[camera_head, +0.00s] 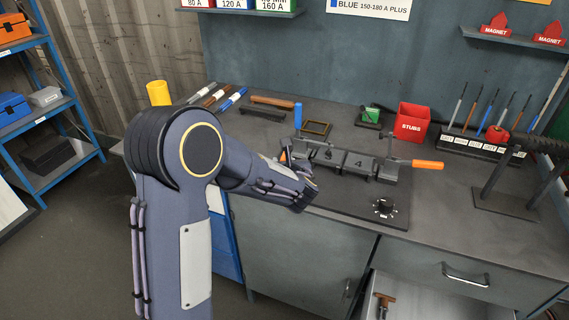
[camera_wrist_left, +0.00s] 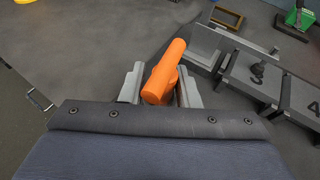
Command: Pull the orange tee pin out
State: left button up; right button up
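The orange tee pin (camera_wrist_left: 166,72) shows in the left wrist view between the two grey fingers of my left gripper (camera_wrist_left: 160,84). It lies slanted and fills most of the gap, so I cannot tell whether the fingers press on it. In the head view a small part of the orange pin (camera_head: 284,156) shows at the left end of the grey fixture (camera_head: 345,160). My left gripper (camera_head: 282,160) is there too, mostly hidden behind my own forearm. The pin's lower end is hidden. My right gripper is in neither view.
The fixture has numbered blocks and an orange-handled lever (camera_head: 428,165) on its right, on a dark base plate (camera_head: 340,206). A blue upright cylinder (camera_head: 298,117), a wooden frame (camera_head: 317,128) and a red STUBS bin (camera_head: 412,122) stand behind. A drawer (camera_head: 420,300) is open below.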

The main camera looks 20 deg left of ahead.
pick_arm(q)
jog(key=shift+d, duration=0.1)
grip_shut()
jog(key=shift+w+r, duration=0.1)
jog(key=shift+r, duration=0.05)
jog(key=shift+r+p, duration=2.45)
jog(key=shift+r, duration=0.9)
